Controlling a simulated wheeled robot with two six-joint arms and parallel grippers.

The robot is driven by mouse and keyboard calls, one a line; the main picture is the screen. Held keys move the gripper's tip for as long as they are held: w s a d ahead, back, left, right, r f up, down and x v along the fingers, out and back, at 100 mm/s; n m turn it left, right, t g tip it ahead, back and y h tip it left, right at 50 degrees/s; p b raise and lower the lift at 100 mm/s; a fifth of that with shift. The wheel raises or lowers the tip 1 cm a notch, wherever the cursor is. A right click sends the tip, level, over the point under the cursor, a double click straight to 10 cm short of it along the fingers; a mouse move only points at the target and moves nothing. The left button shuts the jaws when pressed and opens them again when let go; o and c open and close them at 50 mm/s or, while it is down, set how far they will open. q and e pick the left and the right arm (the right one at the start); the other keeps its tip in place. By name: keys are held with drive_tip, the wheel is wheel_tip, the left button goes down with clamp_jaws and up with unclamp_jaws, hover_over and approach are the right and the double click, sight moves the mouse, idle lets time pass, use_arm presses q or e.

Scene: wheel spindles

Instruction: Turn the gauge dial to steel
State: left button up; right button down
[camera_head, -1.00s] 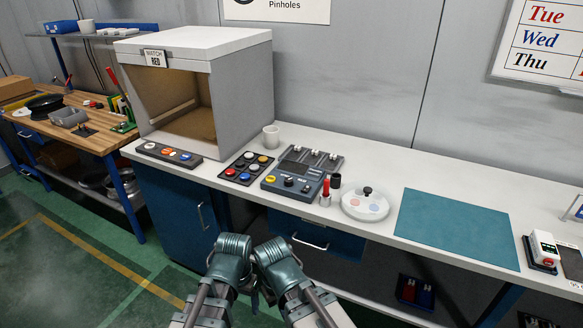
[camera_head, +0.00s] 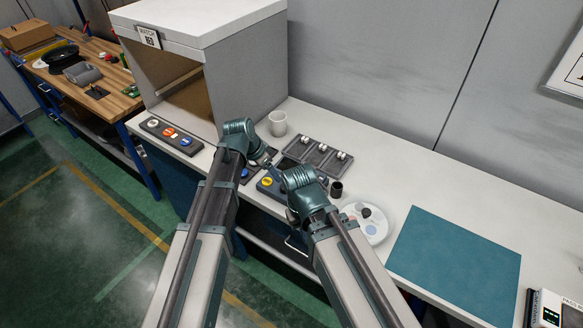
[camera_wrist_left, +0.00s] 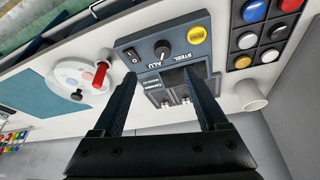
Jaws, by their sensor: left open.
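The gauge is a blue-grey box; in the left wrist view its panel (camera_wrist_left: 150,54) carries a black dial knob (camera_wrist_left: 162,48) beside the words STEEL and ALU. Which word the knob points at is too small to tell. My left gripper (camera_wrist_left: 160,78) is open and empty, its fingers reaching toward the gauge with the dial beyond and between the tips, apart from it. In the head view the gauge is mostly hidden behind my arms; its yellow button (camera_head: 267,182) shows. My right arm's wrist (camera_head: 302,180) is over the gauge's right part; its fingers are hidden.
A button panel (camera_wrist_left: 264,38) and a white cup (camera_head: 278,123) stand near the gauge. A teal mat (camera_head: 457,258) is bare.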

sight(283, 187)
use_arm(q)
drive_tip(key=shift+w+d+r, duration=0.1)
drive_tip(key=shift+w+r, duration=0.15)
drive_tip(key=shift+w, duration=0.15)
drive_tip(key=b+x, duration=1.2)
drive_tip(key=x, duration=0.1)
drive_tip(key=shift+w+d+f+b, duration=0.1)
drive_tip(key=shift+f+b, duration=0.25)
drive_tip(key=shift+b, duration=0.05)
clamp_jaws()
